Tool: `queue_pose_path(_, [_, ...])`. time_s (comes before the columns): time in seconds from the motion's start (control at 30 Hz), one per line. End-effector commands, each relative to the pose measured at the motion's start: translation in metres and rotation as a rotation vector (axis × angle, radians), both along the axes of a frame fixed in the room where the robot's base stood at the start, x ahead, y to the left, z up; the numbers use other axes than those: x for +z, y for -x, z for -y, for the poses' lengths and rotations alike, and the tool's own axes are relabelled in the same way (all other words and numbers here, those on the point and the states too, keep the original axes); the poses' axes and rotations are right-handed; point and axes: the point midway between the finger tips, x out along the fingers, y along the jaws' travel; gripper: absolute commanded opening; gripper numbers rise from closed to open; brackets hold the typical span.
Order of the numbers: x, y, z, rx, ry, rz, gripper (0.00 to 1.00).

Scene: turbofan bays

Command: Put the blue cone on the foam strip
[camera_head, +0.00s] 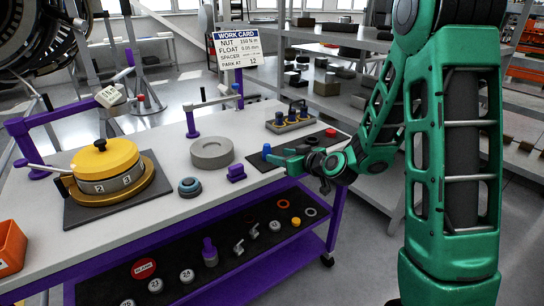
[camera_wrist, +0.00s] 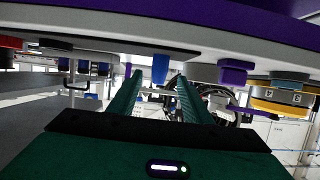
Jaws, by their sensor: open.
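The small blue cone (camera_head: 266,150) stands on the bench top at the left end of a dark flat strip (camera_head: 312,143), which may be the foam strip. In the wrist view, which looks upside down, the blue cone (camera_wrist: 160,68) appears between the tips of my open gripper (camera_wrist: 159,77). The fingers look apart from it, with a gap on each side.
A red piece (camera_head: 330,133) stands at the strip's far end. A holder with several dark pieces (camera_head: 290,120) is behind. A purple block (camera_head: 236,172), a grey disc (camera_head: 212,153) and a blue-grey knob (camera_head: 189,187) are left. The yellow-topped unit (camera_head: 106,165) is farther left.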

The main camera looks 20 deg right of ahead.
Motion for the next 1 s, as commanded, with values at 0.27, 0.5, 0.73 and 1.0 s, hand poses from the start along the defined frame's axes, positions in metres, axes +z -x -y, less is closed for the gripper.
queue_pose_path(0.27, [0.01, 0.027, 0.009, 0.0, -0.001, 0.0, 0.45])
queue_pose_path(0.5, [0.011, 0.03, 0.009, 0.002, 0.001, -0.002, 0.45])
queue_pose_path(0.73, [0.007, 0.058, 0.015, 0.041, 0.047, -0.138, 0.45])
queue_pose_path(1.0, [-0.007, 0.157, 0.071, -0.065, 0.111, -0.547, 0.45])
